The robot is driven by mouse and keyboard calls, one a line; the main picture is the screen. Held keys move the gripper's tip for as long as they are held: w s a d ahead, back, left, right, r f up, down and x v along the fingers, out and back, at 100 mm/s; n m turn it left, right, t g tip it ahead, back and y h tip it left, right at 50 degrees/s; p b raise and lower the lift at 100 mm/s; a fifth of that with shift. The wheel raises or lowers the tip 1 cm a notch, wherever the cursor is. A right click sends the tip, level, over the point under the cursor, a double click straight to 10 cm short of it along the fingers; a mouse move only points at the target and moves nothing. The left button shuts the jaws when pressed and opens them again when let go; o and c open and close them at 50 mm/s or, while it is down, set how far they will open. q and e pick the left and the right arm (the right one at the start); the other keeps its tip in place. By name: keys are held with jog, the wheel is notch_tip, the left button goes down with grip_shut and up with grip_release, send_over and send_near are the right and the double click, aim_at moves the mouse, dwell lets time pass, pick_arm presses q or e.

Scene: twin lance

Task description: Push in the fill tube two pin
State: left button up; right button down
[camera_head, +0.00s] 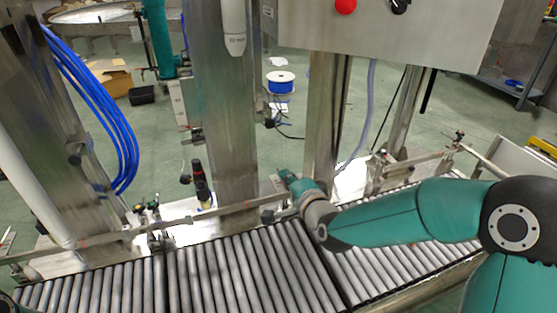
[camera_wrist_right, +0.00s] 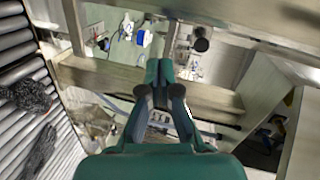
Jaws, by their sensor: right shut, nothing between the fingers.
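I cannot pick out the fill tube two pin with certainty. A white tube with a tapered lower end (camera_head: 234,28) hangs in front of the middle steel post in the head view. My right gripper (camera_head: 287,178) reaches over the conveyor to its far rail, right of that post. In the right wrist view, its teal fingers (camera_wrist_right: 158,70) are closed together with nothing between them. A dark round knob (camera_wrist_right: 201,45) shows a little beyond and right of the fingertips; contact is not visible. My left gripper is not in view.
The roller conveyor (camera_head: 215,270) runs across the front, with a metal guide rail (camera_head: 235,207) behind it. Steel posts (camera_head: 327,115) and a control box with a red button (camera_head: 346,5) stand behind. Blue hoses (camera_head: 105,115) hang at the left. A cable spool (camera_head: 281,83) stands on the floor.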

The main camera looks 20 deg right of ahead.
notch_tip(320, 180, up, 4)
jog(key=d+m+t+b, duration=0.2)
jog(key=b, duration=0.1)
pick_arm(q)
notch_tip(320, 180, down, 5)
pick_arm(e)
send_near(272, 125)
jog(key=shift+m+t+h, duration=0.3)
jog(key=shift+h, duration=0.1)
jog(key=w, duration=0.4)
jog(key=w+a, duration=0.1)
jog(key=w, duration=0.2)
jog(key=shift+w+f, duration=0.1)
jog(key=shift+f, duration=0.2)
jog(key=shift+d, duration=0.1)
